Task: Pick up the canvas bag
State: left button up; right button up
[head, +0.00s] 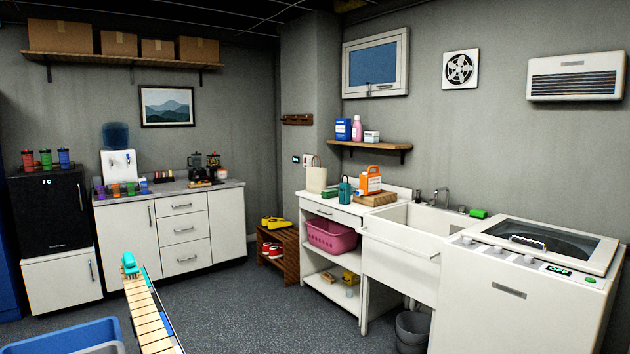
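A cream bag with a thin handle loop, which looks like the canvas bag (316,179), stands upright at the left end of the white counter (333,209) beside the sink.
A white sink (402,245) and a top-loading washer (520,300) stand to the right. A wooden shoe rack (290,256) stands left of the counter. A slatted wooden top (152,325) and a blue bin (70,335) are near the lower left. Grey floor (255,310) lies open between.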

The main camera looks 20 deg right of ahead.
aim_at(316, 177)
jog(key=l+z, duration=0.4)
jog(key=i+l+z, duration=0.1)
jog(key=l+z, duration=0.25)
jog(key=i+l+u, duration=0.25)
jog(key=i+l, duration=1.05)
jog(key=i+j+u, duration=0.15)
jog(key=i+u, duration=0.15)
jog(key=i, duration=0.7)
jog(key=i+u, duration=0.25)
jog(key=i, duration=0.75)
jog(key=i+j+z, duration=0.1)
jog(key=i+z, duration=0.3)
jog(key=i, duration=1.65)
